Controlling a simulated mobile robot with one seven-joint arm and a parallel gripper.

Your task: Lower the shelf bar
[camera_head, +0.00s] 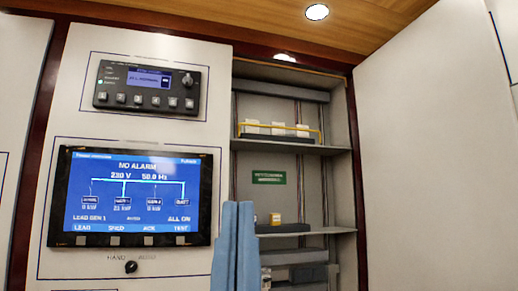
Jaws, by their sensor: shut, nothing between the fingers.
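The shelf bar (305,129) is a thin yellow rail across the front of the upper shelf (300,148) in the open cabinet bay. It stands raised in front of several white boxes (278,127). My gripper (238,207) shows as two blue fingers pointing up at the bottom centre. The fingers are side by side and shut, with nothing between them. In the picture their tips are below and left of the bar, apart from it. The fingers hide part of the bay's lower left side.
A panel with a blue screen (135,195) and a smaller control unit (148,88) are left of the bay. A lower shelf (320,231) holds a small yellow item (275,218). A plain white panel (430,150) bounds the right side.

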